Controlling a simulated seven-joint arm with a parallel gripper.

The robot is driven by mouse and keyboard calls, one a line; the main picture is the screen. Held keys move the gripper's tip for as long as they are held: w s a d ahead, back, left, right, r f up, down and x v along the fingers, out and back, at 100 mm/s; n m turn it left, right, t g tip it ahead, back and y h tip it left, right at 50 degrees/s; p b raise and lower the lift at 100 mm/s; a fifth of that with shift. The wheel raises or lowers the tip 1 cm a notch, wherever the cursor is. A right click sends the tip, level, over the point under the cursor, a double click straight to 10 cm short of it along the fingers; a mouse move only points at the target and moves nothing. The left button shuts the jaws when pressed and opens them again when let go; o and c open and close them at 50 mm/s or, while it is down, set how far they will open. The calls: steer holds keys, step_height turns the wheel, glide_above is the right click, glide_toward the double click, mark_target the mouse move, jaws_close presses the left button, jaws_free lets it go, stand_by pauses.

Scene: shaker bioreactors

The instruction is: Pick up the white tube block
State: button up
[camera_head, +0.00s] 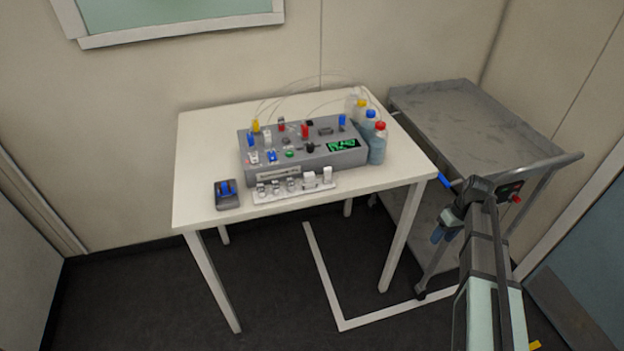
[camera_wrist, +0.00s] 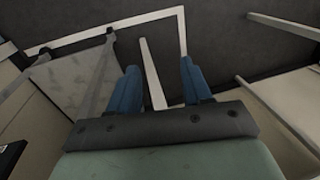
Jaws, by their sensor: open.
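A low white rack (camera_head: 268,198) lies along the front of the table in the head view, holding several small vials. Two small white blocks, one at its right middle (camera_head: 309,180) and one at its right end (camera_head: 327,175), stand on it. I cannot tell for sure which white piece is the tube block. My gripper (camera_head: 440,235) has blue fingers and hangs right of the table, beside the cart and well apart from the rack. In the wrist view, my gripper (camera_wrist: 160,85) is open and empty, with floor and a table leg beyond it. The rack does not show there.
A grey device (camera_head: 315,160) with coloured knobs and a green display stands behind the rack. Capped bottles (camera_head: 377,145) and thin tubes are at its right and back. A dark box with blue parts (camera_head: 227,195) sits left. A grey cart (camera_head: 470,115) stands right of the white table (camera_head: 200,150).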

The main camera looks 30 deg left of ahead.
steer(key=w+a+r+n+t, duration=0.1)
steer(key=w+a+r, duration=0.15)
steer(key=r, duration=0.35)
steer(key=w+a+r+n, duration=0.1)
steer(key=w+a+r, duration=0.1)
steer(key=w+r, duration=0.35)
step_height(320, 180, up, 21)
steer(key=n+h, duration=0.2)
steer(key=n, duration=1.4)
glide_above(310, 174)
steer(key=f, duration=0.8)
steer(key=shift+w+f, duration=0.1)
steer(key=shift+w, duration=0.1)
steer(key=shift+s+a+f, duration=0.1)
steer(key=shift+s+f, duration=0.05)
steer(key=shift+f, duration=1.2)
steer(key=shift+s+f, duration=0.1)
steer(key=shift+f, duration=1.2)
steer(key=shift+c, duration=0.2)
